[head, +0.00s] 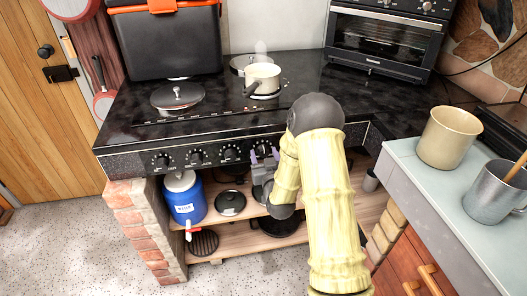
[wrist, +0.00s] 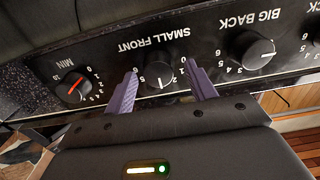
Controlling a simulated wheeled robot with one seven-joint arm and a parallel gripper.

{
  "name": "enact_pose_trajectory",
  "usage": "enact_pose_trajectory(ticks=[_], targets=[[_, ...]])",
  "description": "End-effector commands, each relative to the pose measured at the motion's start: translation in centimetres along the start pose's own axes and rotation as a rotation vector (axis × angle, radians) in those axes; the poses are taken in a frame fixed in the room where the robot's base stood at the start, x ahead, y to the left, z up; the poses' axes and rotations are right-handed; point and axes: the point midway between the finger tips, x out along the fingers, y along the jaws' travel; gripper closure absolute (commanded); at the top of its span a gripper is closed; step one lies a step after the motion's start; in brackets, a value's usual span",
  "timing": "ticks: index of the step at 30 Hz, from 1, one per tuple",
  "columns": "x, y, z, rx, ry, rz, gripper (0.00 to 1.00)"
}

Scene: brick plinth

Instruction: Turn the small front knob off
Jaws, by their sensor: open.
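The small front knob (wrist: 158,74) is a black dial under upside-down "SMALL FRONT" lettering in the wrist view. A pale mark shows near its lower edge in that picture, but its exact setting is hard to read. My gripper (wrist: 163,86) is open, with one purple finger to each side of the knob. Gaps show between the fingers and the knob. In the head view my gripper (head: 264,160) is at the stove's front panel, and my arm covers part of the panel there.
The big back knob (wrist: 250,50) is close to the right finger, and a MIN dial with a red pointer (wrist: 73,88) is at left. Above the panel is the black cooktop (head: 130,113) with a white saucepan (head: 263,76) and a lidded pan (head: 177,96). A blue container (head: 185,198) stands below.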

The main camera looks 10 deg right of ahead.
Motion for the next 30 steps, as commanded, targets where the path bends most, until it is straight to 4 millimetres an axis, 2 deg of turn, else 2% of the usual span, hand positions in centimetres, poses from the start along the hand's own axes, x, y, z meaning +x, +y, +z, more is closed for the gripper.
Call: enact_pose_trajectory(ticks=[6,8,13,23,30], targets=[[0.01,0.12,0.02,0.000,0.000,0.002,0.44],[0.01,0.12,0.01,0.000,0.000,0.002,0.54],[0.00,0.12,0.01,0.000,0.000,0.002,0.87],[0.00,0.08,0.06,-0.026,0.001,0.001,0.88],[0.00,-0.07,0.20,-0.121,0.001,0.000,0.88]])
